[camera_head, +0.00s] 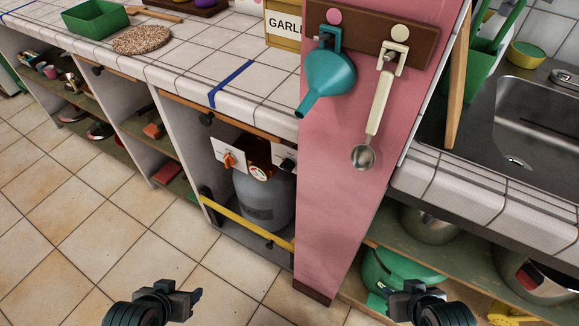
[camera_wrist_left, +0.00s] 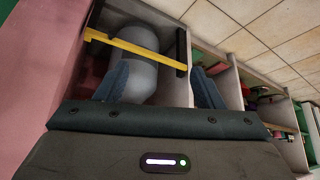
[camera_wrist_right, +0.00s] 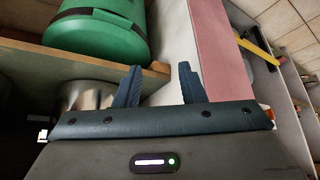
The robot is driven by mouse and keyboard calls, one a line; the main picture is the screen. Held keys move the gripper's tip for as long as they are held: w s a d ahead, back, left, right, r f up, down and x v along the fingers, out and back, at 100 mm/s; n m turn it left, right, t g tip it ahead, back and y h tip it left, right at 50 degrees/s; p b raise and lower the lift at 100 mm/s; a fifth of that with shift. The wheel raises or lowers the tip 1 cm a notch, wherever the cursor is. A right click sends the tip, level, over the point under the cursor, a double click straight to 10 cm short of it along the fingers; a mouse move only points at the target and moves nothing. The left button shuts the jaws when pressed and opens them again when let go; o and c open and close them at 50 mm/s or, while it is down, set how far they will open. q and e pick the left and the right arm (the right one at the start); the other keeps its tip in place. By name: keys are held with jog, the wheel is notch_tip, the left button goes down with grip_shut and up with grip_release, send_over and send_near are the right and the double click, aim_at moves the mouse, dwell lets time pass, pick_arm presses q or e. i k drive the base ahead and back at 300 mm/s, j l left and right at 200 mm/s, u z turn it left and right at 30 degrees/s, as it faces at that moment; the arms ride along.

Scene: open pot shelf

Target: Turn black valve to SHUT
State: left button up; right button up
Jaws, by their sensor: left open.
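The black valve (camera_head: 284,161) sits on a white plate in the cabinet bay under the counter, partly hidden by the pink panel's edge. An orange valve (camera_head: 229,161) on another white plate is to its left. A grey gas cylinder (camera_head: 262,203) with a brass-coloured top and gauge stands between and below them; it also shows in the left wrist view (camera_wrist_left: 140,70). My left gripper (camera_head: 180,294) is open and empty, low in front of the bay and apart from the valves. My right gripper (camera_head: 397,292) is open and empty near the lower right shelf.
A yellow bar (camera_head: 240,222) crosses the bay's front below the valves. The pink panel (camera_head: 345,210), with a hanging teal funnel (camera_head: 327,80) and measuring spoon (camera_head: 374,120), stands right of the bay. A green pot (camera_head: 395,270) is on the right shelf. Floor at left is clear.

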aim_at(288, 165)
jog(key=k+j+z, duration=0.1)
jog(key=j+z, duration=0.15)
jog(key=z, duration=0.25)
jog(key=k+j+z, duration=0.15)
jog(key=z, duration=0.3)
jog(key=k+j+z, duration=0.2)
jog(key=z, duration=0.3)
